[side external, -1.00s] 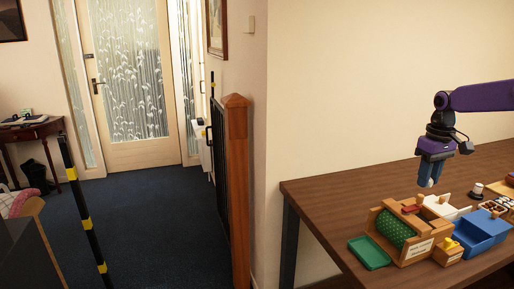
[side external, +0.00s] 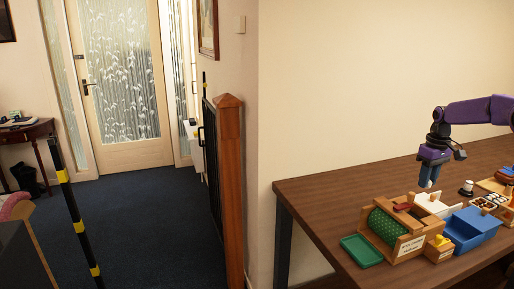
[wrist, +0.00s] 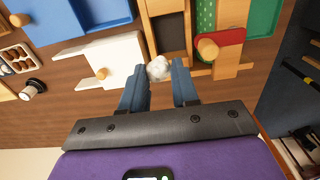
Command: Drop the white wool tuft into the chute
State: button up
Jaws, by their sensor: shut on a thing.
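The white wool tuft (wrist: 159,68) is held between the blue fingertips of my gripper (wrist: 160,80) in the wrist view. In the side external view my gripper (side external: 429,182) hangs above the table behind the wooden fixture. A wooden-walled channel with a dark floor (wrist: 169,34) lies just beyond the tuft in the wrist view; it looks like the chute, but I cannot be sure. The wooden fixture (side external: 411,245) carries a green textured drum (side external: 383,226) and a label too small to read.
A red block with a wooden knob (wrist: 208,48) sits right of the channel. A white panel with a knob (wrist: 103,73) lies left. A blue bin (side external: 471,229), green tray (side external: 361,251) and small yellow-topped box (side external: 438,249) stand nearby.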

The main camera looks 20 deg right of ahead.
jog(key=shift+f, duration=3.2)
jog(key=o, duration=1.1)
notch_tip(320, 180, up, 18)
jog(key=shift+f, duration=0.25)
